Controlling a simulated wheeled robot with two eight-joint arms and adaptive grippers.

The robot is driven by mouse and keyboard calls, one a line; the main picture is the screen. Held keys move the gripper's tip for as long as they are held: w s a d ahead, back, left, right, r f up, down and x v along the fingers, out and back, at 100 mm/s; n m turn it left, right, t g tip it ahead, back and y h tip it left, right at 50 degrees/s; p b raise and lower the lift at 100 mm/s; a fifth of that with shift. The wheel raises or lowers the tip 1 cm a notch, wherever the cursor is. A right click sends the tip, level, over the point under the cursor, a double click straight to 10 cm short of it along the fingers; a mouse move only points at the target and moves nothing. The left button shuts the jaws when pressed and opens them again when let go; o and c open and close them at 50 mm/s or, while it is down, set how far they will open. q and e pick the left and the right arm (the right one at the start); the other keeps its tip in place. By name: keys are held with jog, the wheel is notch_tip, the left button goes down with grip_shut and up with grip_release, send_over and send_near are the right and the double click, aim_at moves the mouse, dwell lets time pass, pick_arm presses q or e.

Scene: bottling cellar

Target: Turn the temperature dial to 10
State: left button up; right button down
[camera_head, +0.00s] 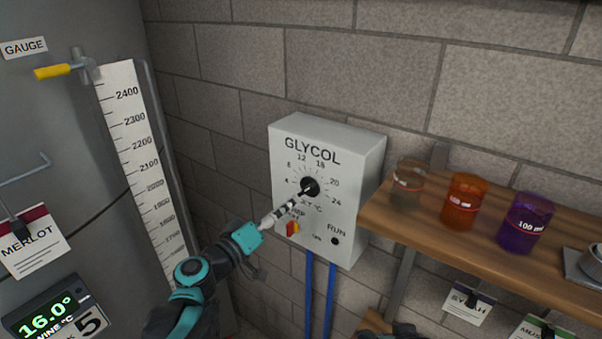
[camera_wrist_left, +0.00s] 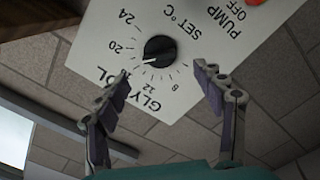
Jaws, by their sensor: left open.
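The temperature dial (camera_head: 310,186) is a round black knob on the front of the white GLYCOL box (camera_head: 352,210), ringed by a printed scale from 4 to 24. In the left wrist view the dial (camera_wrist_left: 158,48) appears upside down. Its white mark points to the lower left there, on the 16 to 20 side of the scale. My left gripper (camera_head: 292,202) is in front of the dial, and in its wrist view the open fingers (camera_wrist_left: 161,72) stand either side of the dial's line, apart from it.
A red-orange pump switch (camera_head: 292,228) and a RUN lamp (camera_head: 335,241) sit below the dial. A wooden shelf (camera_head: 480,232) with clear, orange and purple beakers stands close on the right. A grey tank (camera_head: 70,140) with a level scale is on the left. Blue pipes (camera_head: 308,290) hang below the box.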

aim_at(303, 191)
pick_arm(q)
jog(key=x, duration=0.8)
jog(key=shift+r, duration=0.1)
jog(key=shift+a, duration=0.1)
jog(key=c, duration=1.2)
